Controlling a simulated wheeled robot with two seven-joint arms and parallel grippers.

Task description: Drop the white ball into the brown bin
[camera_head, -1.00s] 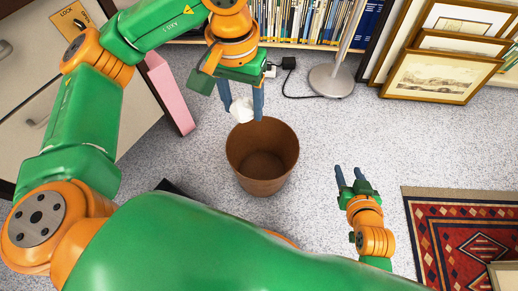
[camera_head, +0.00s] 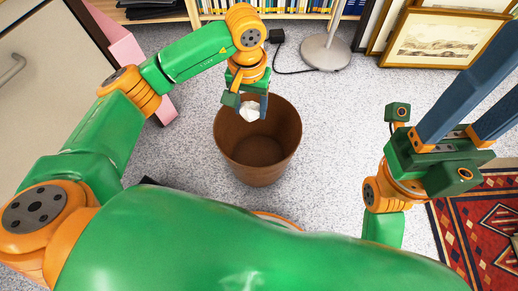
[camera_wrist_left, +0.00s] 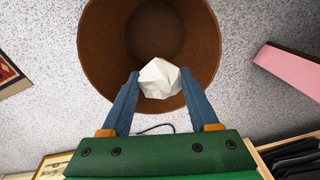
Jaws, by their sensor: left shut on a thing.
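The white ball (camera_head: 250,111) is faceted like crumpled paper. My left gripper (camera_head: 252,106) is shut on it and holds it over the far part of the brown bin's (camera_head: 258,165) opening. In the left wrist view the ball (camera_wrist_left: 160,79) sits between the two blue fingertips of my left gripper (camera_wrist_left: 160,82), with the brown bin (camera_wrist_left: 100,45) open and empty behind it. The bin stands upright on the floor. My right gripper (camera_head: 468,105) is at the right, close to the head camera, with its blue fingers apart and nothing between them.
A lamp base (camera_head: 325,50) with a black cable stands behind the bin. Framed prints (camera_head: 440,40) lean at the back right. A pink box (camera_head: 128,48) is at the left. A red patterned rug (camera_head: 480,225) lies at the right. Speckled carpet around the bin is clear.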

